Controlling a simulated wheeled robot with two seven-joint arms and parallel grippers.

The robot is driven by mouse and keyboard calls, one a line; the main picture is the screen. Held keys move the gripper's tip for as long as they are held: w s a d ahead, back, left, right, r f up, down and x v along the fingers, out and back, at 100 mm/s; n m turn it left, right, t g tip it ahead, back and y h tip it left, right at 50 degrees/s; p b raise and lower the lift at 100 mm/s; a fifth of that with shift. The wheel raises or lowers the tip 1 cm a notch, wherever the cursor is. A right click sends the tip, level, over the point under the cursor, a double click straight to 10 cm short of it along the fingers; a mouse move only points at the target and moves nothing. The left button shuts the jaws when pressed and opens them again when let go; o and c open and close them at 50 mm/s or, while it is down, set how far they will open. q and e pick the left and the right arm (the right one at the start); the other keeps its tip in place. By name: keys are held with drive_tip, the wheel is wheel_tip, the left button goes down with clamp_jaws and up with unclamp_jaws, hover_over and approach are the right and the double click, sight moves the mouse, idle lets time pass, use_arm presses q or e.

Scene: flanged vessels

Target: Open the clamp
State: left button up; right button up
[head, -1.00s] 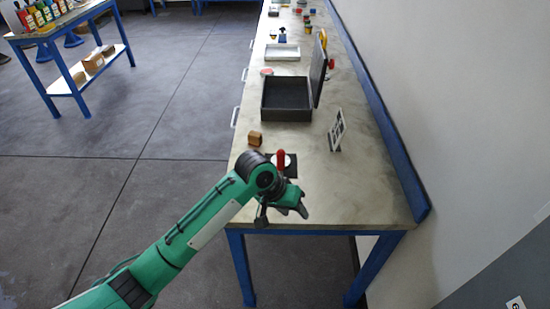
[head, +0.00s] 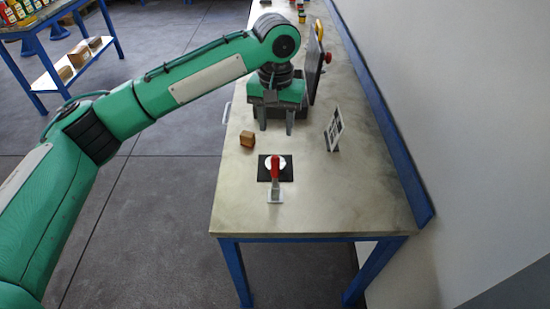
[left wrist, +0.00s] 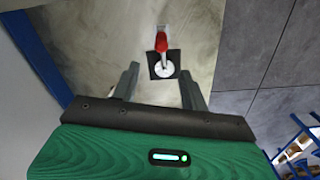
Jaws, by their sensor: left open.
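The clamp (head: 275,176) has a red handle and a metal base, and stands near the front end of the workbench, by a white disc on a black square plate (head: 263,176). The red handle stands roughly upright. In the left wrist view the clamp (left wrist: 161,42) shows beyond my fingertips, with the white disc on its plate. My left gripper (head: 275,130) is open and empty. It points down above the bench, farther back than the clamp and apart from it. My right gripper is not in view.
A small brown wooden block (head: 247,139) lies left of my left gripper. A card with a black-and-white pattern (head: 334,130) stands to the right. The wall closes off the right side.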

sight(275, 157)
use_arm(q)
wheel_tip(275, 157, down, 13)
drive_tip(key=p, duration=0.3)
drive_tip(key=shift+a+f, duration=0.1)
drive_tip(key=shift+f, duration=0.1)
clamp_jaws()
